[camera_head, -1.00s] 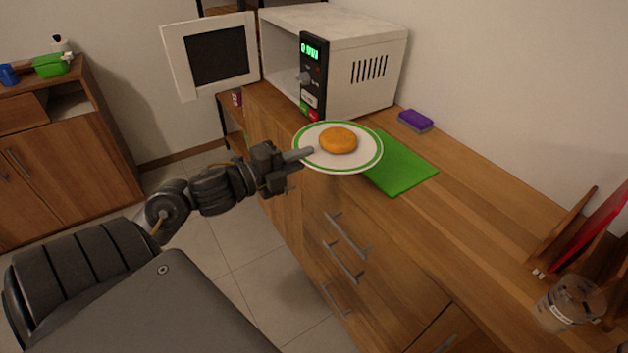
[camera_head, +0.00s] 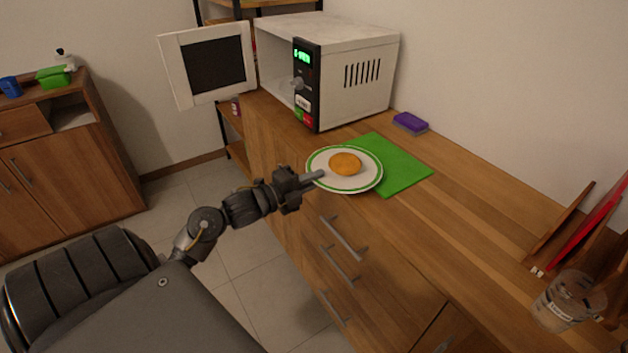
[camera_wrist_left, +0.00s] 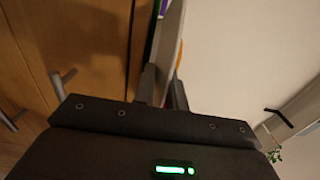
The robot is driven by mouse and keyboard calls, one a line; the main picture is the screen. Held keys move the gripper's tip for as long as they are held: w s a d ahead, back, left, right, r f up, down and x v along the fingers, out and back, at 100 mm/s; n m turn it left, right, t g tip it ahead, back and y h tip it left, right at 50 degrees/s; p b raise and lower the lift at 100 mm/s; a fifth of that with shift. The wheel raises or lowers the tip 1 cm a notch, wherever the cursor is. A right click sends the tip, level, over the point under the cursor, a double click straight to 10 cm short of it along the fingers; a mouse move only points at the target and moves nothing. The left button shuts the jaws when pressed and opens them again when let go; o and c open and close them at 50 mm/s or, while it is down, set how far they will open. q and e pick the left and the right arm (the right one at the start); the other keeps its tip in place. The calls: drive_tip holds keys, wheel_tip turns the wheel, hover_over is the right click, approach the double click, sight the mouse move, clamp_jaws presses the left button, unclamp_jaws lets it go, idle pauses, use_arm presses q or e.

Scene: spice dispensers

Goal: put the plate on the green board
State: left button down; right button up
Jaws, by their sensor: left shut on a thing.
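The white plate (camera_head: 330,180) with a green rim ring carries a round orange-brown food piece (camera_head: 345,163). My left gripper (camera_head: 314,176) is shut on the plate's near left rim. In the left wrist view, the plate (camera_wrist_left: 170,45) shows edge-on between the fingers (camera_wrist_left: 163,90). The green board (camera_head: 405,172) lies flat on the wooden counter. The plate overlaps the board's left part in the head view and covers some of it. I cannot tell whether the plate touches the board or hovers just above it. My right gripper is out of view.
A white microwave (camera_head: 365,75) stands behind the board with its door (camera_head: 215,65) open to the left. A purple sponge (camera_head: 410,123) lies by the wall. A clear jar (camera_head: 563,300) and upright boards (camera_head: 575,230) are at the right. The counter between is clear.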

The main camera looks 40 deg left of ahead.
use_arm(q)
drive_tip(key=c, duration=1.4)
unclamp_jaws()
drive_tip(key=shift+c, duration=0.2)
